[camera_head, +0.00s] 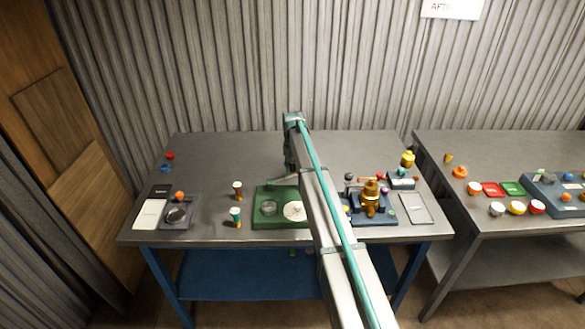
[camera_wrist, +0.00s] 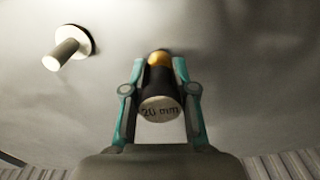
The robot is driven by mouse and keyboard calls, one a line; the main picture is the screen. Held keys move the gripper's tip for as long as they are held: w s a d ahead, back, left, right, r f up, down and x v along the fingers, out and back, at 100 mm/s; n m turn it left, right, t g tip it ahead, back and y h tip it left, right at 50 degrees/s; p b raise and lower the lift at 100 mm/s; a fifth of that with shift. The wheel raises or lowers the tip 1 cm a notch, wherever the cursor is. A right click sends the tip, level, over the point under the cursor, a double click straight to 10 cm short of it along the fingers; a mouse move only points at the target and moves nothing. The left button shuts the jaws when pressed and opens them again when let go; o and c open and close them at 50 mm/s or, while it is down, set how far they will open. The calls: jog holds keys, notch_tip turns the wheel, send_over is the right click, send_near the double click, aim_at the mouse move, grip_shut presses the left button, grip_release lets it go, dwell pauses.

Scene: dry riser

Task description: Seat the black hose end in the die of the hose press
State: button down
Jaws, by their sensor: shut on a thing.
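My gripper (camera_wrist: 161,100) is shut on the black hose end (camera_wrist: 158,82) in the wrist view. The hose end is a black cylinder with a flat face marked "20 mm" towards the camera and an orange-brass part beyond it. In the head view my arm hides the gripper and the hose end. A green device (camera_head: 263,221) with a round grey recess (camera_head: 269,208) and a white disc (camera_head: 294,211) stands at mid-table, partly behind my arm. I cannot tell for sure whether it is the hose press.
Two small capped cylinders, one brown (camera_head: 238,190) and one green (camera_head: 235,216), stand left of the green device. A blue-based device with a brass fitting (camera_head: 371,198) is right of my arm. A grey unit (camera_head: 177,215) is at left. The rear-left tabletop is mostly clear.

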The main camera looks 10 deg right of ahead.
jog(key=shift+f, duration=0.25)
jog(key=shift+f, duration=0.2)
jog(key=c, duration=0.9)
grip_release()
jog(key=shift+c, duration=0.2)
jog(key=shift+r, duration=0.15)
notch_tip(320, 180, up, 11)
jog(key=b, duration=0.4)
jog(key=shift+o, duration=0.5)
jog(key=shift+r, duration=0.55)
